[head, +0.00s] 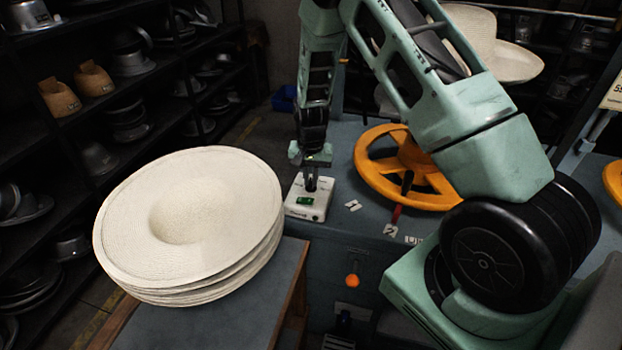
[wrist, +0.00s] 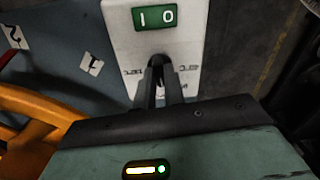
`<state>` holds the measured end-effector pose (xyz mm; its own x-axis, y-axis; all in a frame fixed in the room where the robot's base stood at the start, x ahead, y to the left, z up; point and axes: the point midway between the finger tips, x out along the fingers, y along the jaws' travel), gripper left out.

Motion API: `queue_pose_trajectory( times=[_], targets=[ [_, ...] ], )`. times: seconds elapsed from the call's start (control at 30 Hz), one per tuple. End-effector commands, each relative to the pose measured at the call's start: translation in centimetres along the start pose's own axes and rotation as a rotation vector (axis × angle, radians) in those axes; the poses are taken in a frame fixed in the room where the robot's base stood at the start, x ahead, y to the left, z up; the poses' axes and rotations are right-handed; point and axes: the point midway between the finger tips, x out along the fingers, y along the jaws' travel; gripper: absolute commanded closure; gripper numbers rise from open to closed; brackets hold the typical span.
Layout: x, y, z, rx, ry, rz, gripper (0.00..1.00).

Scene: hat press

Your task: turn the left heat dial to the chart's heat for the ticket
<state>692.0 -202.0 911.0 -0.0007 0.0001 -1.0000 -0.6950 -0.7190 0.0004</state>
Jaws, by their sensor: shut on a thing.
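The left heat dial's white box (head: 318,212) stands on the blue-grey bench, left of the orange handwheel. It also shows in the wrist view (wrist: 122,40), with a green display (wrist: 155,17) whose digits look like 1 and 0. My gripper (head: 311,186) points down onto the box and is shut on the dark dial (wrist: 158,61), which its fingers mostly cover. No ticket is readable.
An orange handwheel (head: 371,180) stands close right of the box. A stack of cream hats (head: 190,215) fills the left front table. Small white labels (head: 353,205) lie on the bench. Shelves of metal hat forms (head: 130,62) line the left.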

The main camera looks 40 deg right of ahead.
Motion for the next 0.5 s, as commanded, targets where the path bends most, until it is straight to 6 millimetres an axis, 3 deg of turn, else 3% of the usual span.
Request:
queue_pose_trajectory(
  times=[0.5],
  targets=[
    [-0.09,-0.05,-0.05,0.14,0.002,-0.001,1.0]
  ],
)
